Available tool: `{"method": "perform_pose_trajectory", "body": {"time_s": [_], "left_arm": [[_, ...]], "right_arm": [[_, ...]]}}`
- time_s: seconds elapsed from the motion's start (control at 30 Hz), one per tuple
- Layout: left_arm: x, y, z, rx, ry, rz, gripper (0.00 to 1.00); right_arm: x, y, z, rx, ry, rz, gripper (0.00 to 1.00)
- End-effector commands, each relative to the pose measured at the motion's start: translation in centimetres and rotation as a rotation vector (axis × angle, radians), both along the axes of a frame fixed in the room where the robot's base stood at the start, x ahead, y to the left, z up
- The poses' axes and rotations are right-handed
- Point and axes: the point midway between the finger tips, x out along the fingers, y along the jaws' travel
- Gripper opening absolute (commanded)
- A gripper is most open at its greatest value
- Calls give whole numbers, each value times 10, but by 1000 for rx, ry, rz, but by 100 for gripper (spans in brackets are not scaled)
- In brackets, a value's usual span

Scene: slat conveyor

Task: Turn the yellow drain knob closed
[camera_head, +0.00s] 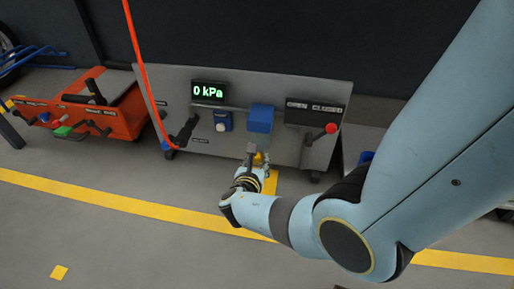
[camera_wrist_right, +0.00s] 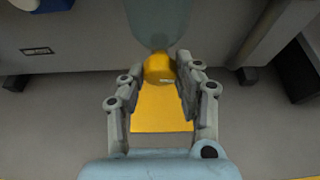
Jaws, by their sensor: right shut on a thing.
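The yellow drain knob (camera_wrist_right: 159,68) sits below a translucent grey-blue bowl (camera_wrist_right: 160,22) in the right wrist view. My right gripper (camera_wrist_right: 160,75) is shut on the knob, with a finger on each side of it. A small pale mark shows on the knob's face. In the head view, my right gripper (camera_head: 256,158) is at the lower front of the grey panel, below a blue block (camera_head: 261,118). The knob is mostly hidden there by the gripper. My left gripper is not in view.
The grey panel (camera_head: 335,95) carries a display (camera_head: 208,92) reading 0 kPa, a blue-and-white knob (camera_head: 222,121), a black handle (camera_head: 184,132) and a red-tipped lever (camera_head: 330,128) under an OPEN CLOSED label. A red hose (camera_head: 139,60) hangs at left. An orange cart (camera_head: 120,118) stands further left.

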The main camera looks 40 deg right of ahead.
Motion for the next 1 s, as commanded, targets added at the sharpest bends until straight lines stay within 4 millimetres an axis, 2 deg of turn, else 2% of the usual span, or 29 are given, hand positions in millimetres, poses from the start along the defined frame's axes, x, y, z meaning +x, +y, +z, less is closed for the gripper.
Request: {"method": "perform_pose_trajectory", "body": {"time_s": [0.27,0.5,1.0], "left_arm": [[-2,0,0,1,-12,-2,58],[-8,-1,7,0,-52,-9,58],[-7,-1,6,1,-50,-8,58]], "right_arm": [[-1,0,-1,55,-64,1,0],[-1,-1,-1,166,-193,1,0],[-2,-1,-1,365,-426,0,0]]}}
